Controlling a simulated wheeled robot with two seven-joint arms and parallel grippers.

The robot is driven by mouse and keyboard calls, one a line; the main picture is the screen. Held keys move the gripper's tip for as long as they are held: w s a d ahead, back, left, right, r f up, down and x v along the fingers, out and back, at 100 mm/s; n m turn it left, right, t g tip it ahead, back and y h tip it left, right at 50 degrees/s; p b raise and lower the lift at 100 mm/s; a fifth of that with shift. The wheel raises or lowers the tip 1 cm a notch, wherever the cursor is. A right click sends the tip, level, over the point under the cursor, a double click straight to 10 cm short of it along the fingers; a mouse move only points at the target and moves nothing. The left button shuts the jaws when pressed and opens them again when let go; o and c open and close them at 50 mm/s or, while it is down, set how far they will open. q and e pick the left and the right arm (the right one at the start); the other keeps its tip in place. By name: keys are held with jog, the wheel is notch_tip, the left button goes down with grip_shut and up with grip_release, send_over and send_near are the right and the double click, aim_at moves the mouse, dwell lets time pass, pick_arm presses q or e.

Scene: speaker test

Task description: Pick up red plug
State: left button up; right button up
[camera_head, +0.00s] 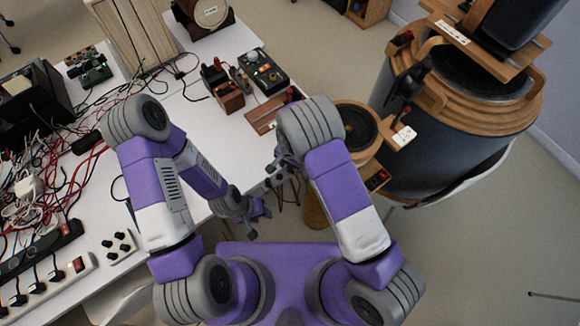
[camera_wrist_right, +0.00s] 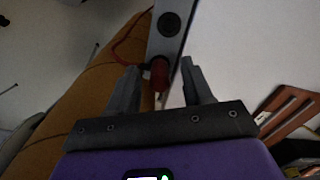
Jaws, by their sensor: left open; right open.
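The red plug (camera_wrist_right: 159,75) shows in the right wrist view at the end of a grey bar with dark round sockets (camera_wrist_right: 168,35). A thin red cable runs off from near it to the left. My right gripper (camera_wrist_right: 158,72) is open, with one finger on each side of the plug in the picture; I see no clear contact. In the head view my right gripper (camera_head: 271,175) is at the table's right edge, and I cannot make out the plug there. My left gripper (camera_head: 258,218) is open and empty, lower down beside the table edge.
The white table (camera_head: 205,125) holds a tangle of cables (camera_head: 40,175), power strips (camera_head: 40,285) and small devices (camera_head: 263,70). A large round speaker-like drum (camera_head: 450,130) stands at the right. A slotted wooden piece (camera_wrist_right: 292,105) lies on the table.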

jog(key=shift+c, duration=0.3)
grip_shut()
notch_tip(320, 180, up, 10)
jog(key=shift+p, duration=0.7)
jog(key=shift+r, duration=0.1)
notch_tip(320, 180, up, 9)
jog(key=p, duration=0.8)
jog(key=shift+r, duration=0.15)
